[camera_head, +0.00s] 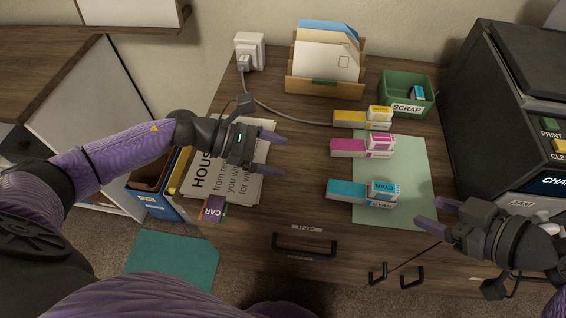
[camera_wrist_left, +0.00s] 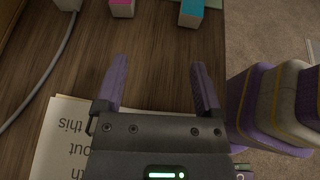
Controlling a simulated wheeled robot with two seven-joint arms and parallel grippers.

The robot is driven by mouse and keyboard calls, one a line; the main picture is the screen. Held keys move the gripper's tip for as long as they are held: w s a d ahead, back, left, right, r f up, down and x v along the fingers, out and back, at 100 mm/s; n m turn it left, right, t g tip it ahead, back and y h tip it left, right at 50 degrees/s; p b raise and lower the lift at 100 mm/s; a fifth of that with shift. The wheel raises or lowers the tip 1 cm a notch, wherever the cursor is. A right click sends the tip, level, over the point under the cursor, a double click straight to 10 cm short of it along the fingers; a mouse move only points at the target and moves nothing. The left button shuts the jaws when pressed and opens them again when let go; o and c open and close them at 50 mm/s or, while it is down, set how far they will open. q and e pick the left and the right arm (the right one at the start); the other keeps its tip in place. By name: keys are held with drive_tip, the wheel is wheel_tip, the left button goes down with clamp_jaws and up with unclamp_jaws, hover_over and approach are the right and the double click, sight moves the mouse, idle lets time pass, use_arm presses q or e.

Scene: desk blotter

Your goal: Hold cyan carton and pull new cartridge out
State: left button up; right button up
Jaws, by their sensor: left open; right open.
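The cyan carton (camera_head: 382,192) lies on the green blotter (camera_head: 405,160) near the front. A cyan block (camera_head: 346,189) extends from its left end over the bare wood; I cannot tell whether it is the new cartridge. A cyan end also shows at the top of the left wrist view (camera_wrist_left: 192,10). My left gripper (camera_head: 285,155) is open and empty above the papers, left of the cartons and apart from them. My right gripper (camera_head: 428,213) is open and empty at the blotter's front right corner, just right of the cyan carton.
Magenta (camera_head: 348,147) and yellow (camera_head: 349,118) cartons lie behind the cyan one. A green scrap bin (camera_head: 392,84) holds a small cyan-marked item. A letter holder (camera_head: 325,85) stands at the back, and a dark printer (camera_head: 520,90) at right. A cable (camera_head: 275,112) crosses the desk.

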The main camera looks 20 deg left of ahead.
use_arm(q)
drive_tip(key=d, duration=0.1)
drive_tip(key=s+d+g, duration=0.1)
drive_tip(key=s+d+m, duration=0.1)
drive_tip(key=shift+d+r+g+h, duration=0.1)
drive_tip(key=shift+r+g+h, duration=0.15)
drive_tip(key=shift+g+h, duration=0.15)
drive_tip(key=x, duration=0.9)
drive_tip(key=shift+w+d+f, duration=0.1)
drive_tip(key=shift+d+f, duration=0.1)
drive_tip(key=shift+d, duration=0.1)
clamp_jaws()
use_arm(e)
drive_tip(key=shift+o, duration=1)
wheel_tip(320, 180, up, 5)
drive_tip(key=n+g+h, duration=0.5)
drive_tip(key=n+h, duration=0.1)
drive_tip(key=n, duration=0.2)
hover_over(386, 188)
drive_tip(key=s+a, duration=0.1)
drive_tip(key=a, duration=0.1)
drive_tip(key=shift+s+r, duration=0.1)
drive_tip(key=f+h, duration=0.1)
drive_tip(key=f, duration=0.2)
drive_tip(key=w+d+f+h, duration=0.1)
drive_tip(key=f, duration=0.2)
drive_tip(key=d+f+h, duration=0.1)
drive_tip(key=f, duration=0.3)
drive_tip(key=shift+w, duration=0.15)
clamp_jaws()
